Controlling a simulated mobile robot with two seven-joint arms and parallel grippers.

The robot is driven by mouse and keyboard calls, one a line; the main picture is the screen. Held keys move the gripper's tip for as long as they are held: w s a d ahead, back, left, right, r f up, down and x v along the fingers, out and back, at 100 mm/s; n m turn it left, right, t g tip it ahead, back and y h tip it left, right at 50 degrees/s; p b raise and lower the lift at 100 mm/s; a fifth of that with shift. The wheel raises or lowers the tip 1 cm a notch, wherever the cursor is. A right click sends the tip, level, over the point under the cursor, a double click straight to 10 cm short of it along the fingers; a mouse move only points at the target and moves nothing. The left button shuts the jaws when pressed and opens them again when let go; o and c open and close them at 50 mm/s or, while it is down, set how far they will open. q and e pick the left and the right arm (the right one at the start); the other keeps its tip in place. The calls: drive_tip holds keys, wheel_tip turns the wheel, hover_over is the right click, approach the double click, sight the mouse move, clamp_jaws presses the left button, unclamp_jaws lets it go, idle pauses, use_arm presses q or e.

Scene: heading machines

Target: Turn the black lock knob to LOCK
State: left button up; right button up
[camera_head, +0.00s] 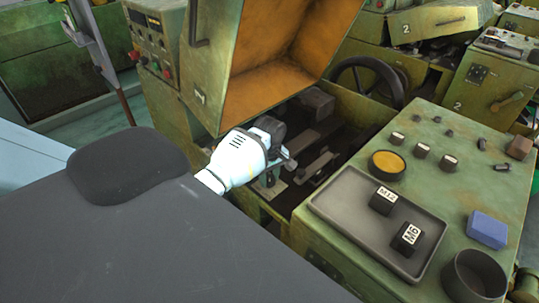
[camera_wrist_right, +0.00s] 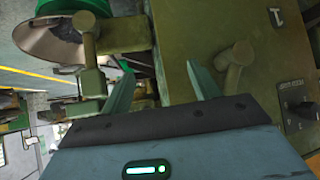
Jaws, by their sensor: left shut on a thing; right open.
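My left gripper (camera_head: 277,162) reaches into the open machine bay below a raised cover. It is shut on a small dark part there; its wrist hides most of that part, and I cannot tell whether it is the lock knob. In the right wrist view, my right gripper (camera_wrist_right: 160,85) is open and empty, its two teal fingers in front of an olive machine. A small black knob (camera_wrist_right: 302,108) sits on a dark labelled plate at the right edge, apart from the fingers. Its lettering is too small to read, so its setting is unclear.
The raised cover (camera_head: 292,60) has an orange inside. A black handwheel (camera_head: 367,82) stands behind the bay. A grey tray (camera_head: 335,205) holds two labelled black blocks, beside a blue box (camera_head: 487,229). An olive handle (camera_wrist_right: 236,62) stands near the right gripper's fingers.

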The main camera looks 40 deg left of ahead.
sight(269, 178)
use_arm(q)
drive_tip(key=n, duration=0.5)
drive_tip(key=shift+n, duration=0.3)
idle(0.4)
drive_tip(key=o, duration=1)
drive_tip(key=shift+c, duration=0.2)
drive_tip(key=shift+r, duration=0.1)
drive_tip(key=shift+r, duration=3.85)
